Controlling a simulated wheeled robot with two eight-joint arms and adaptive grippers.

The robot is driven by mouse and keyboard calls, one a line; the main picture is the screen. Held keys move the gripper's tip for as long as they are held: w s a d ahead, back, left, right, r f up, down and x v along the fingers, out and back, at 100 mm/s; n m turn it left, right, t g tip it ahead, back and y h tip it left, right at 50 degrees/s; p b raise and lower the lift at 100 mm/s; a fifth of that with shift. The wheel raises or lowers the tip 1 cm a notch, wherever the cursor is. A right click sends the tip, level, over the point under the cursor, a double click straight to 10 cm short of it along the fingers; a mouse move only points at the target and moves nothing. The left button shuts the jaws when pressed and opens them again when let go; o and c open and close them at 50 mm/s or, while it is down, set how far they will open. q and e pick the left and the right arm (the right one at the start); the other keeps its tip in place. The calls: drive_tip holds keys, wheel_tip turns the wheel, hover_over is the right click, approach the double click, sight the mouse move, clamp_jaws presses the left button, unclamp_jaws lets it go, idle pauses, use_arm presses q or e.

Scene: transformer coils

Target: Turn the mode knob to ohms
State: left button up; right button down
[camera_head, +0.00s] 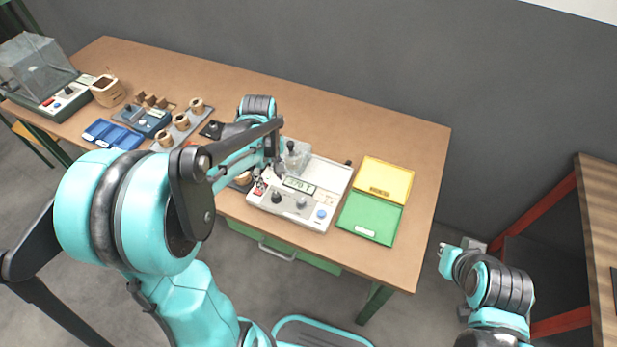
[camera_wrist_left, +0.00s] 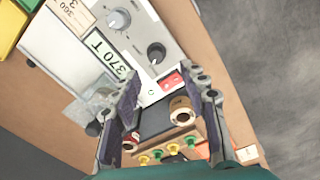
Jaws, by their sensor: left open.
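The white meter (camera_head: 318,178) stands on the table with a display reading about 370. It has a dark knob (camera_head: 277,196), a grey knob (camera_head: 301,202) and a blue button. In the left wrist view the dark knob (camera_wrist_left: 156,54) and grey knob (camera_wrist_left: 118,19) lie beyond my fingertips; their markings are too small to read, so I cannot tell which is the mode knob. My left gripper (camera_wrist_left: 168,80) is open, empty, over the meter's left end, near the red switch (camera_wrist_left: 172,80). My right gripper (camera_head: 462,246) is off the table's right end; its jaws are unclear.
Yellow (camera_head: 385,178) and green (camera_head: 370,218) trays lie right of the meter. A wooden coil (camera_wrist_left: 182,110) stands beside the meter's end, below my left fingers. Coils, blue trays (camera_head: 115,134) and a clear-covered machine (camera_head: 38,72) occupy the table's left. The table's back right is clear.

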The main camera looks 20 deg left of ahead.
sight(276, 194)
use_arm(q)
drive_tip(key=shift+w+d+f, duration=0.1)
drive_tip(key=shift+w+f, duration=0.2)
drive_tip(key=shift+w, duration=0.1)
drive_tip(key=shift+f, duration=0.35)
wheel_tip(276, 194, down, 7)
drive_tip(key=b, duration=0.3)
drive_tip(key=shift+r, duration=0.1)
clamp_jaws()
